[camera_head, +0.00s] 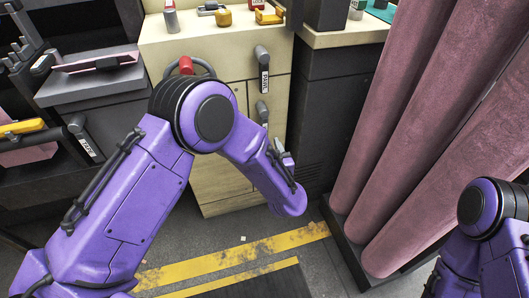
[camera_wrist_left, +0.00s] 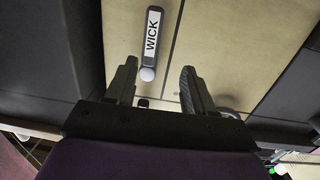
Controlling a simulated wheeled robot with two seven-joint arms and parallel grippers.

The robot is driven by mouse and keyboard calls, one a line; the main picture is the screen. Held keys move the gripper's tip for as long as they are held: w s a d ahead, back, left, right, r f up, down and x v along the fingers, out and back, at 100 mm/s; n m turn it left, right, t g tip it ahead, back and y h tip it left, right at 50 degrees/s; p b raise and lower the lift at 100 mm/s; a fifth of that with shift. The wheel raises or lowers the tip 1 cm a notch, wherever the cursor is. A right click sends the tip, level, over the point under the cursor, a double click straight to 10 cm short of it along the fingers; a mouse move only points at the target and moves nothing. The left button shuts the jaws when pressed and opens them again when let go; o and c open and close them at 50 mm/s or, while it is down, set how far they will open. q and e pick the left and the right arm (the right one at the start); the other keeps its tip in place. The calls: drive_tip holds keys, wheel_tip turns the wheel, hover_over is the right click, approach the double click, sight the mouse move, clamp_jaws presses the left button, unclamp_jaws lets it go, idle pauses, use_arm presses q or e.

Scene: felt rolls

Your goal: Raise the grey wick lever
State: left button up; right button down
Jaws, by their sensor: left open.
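The grey wick lever (camera_wrist_left: 152,38) shows in the left wrist view, with a white label reading WICK and a pale round knob at its lower end. It lies against a cream panel. My left gripper (camera_wrist_left: 158,70) is open, with its two fingers apart on either side below the label, near the knob. Nothing is between the fingers except the knob close to their tips; contact cannot be told. In the head view my left arm reaches the cream cabinet's right side, and the forearm and wrist hide most of the gripper and part of the cabinet front.
The cream cabinet (camera_head: 222,190) carries another labelled grey lever (camera_head: 263,58) higher up and a red-handled part (camera_head: 186,66). A further labelled lever (camera_head: 80,130) is at left. Pink felt rolls (camera_head: 420,130) stand at right, near my right arm. Yellow stripes (camera_head: 235,256) mark the floor.

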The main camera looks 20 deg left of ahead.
sight(265, 125)
use_arm(q)
drive_tip(key=shift+n+y, duration=0.4)
drive_tip(key=shift+y, duration=0.2)
drive_tip(key=b+x, duration=0.1)
drive_tip(key=x, duration=0.2)
drive_tip(key=d+b+x, duration=0.1)
drive_tip(key=x, duration=0.3)
drive_tip(key=w+b+x, duration=0.1)
drive_tip(key=b+x, duration=0.1)
drive_tip(key=x, duration=0.1)
drive_tip(key=shift+w+d+r, duration=0.15)
drive_tip(key=shift+w+r, duration=0.05)
drive_tip(key=shift+w, duration=0.1)
use_arm(e)
wheel_tip(265, 125, down, 6)
drive_tip(key=shift+f, duration=0.15)
use_arm(q)
clamp_jaws()
